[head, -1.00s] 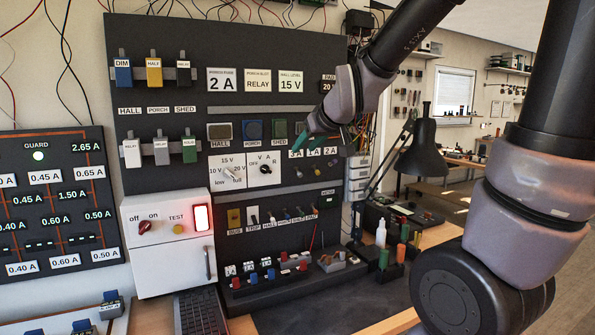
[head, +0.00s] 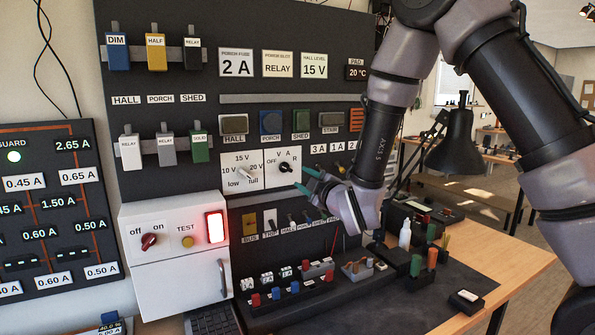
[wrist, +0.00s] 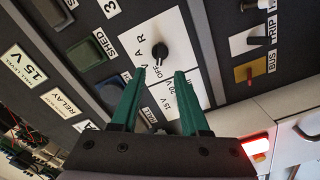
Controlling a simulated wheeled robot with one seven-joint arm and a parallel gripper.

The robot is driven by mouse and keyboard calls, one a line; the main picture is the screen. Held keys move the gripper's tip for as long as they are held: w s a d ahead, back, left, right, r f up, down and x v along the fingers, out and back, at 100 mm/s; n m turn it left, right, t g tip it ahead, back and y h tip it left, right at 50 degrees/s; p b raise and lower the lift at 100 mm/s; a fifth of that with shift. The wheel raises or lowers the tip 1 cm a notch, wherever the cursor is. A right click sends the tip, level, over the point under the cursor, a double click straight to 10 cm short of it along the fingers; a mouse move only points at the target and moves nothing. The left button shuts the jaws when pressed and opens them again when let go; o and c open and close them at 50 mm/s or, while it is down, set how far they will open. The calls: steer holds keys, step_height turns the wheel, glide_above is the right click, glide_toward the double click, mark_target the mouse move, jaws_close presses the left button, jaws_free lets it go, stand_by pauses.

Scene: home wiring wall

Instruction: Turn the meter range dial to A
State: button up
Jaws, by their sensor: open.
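The meter range dial (head: 285,167) is a small black knob on a white plate marked OFF, V, A and R. It shows in the wrist view (wrist: 159,51), just beyond my fingertips; its long part seems to lean toward OFF, but the exact setting is hard to read. My gripper (head: 303,179) has green fingers, spread open and empty, just right of and below the dial in the head view. In the wrist view my gripper (wrist: 162,71) has its gap lined up with the knob, and the fingers appear apart from it.
A second dial plate (head: 237,172) marked low to full adjoins on the left. Coloured buttons (head: 271,124) sit above, and a row of small switches (head: 291,220) below. A white box (head: 172,250) with a lit red switch stands lower left. A black lamp (head: 455,145) stands right.

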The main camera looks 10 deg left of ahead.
mark_target(287, 169)
steer(key=x, duration=0.9)
steer(key=shift+w+a, duration=0.1)
steer(key=shift+a, duration=0.05)
steer(key=shift+c, duration=0.3)
jaws_close()
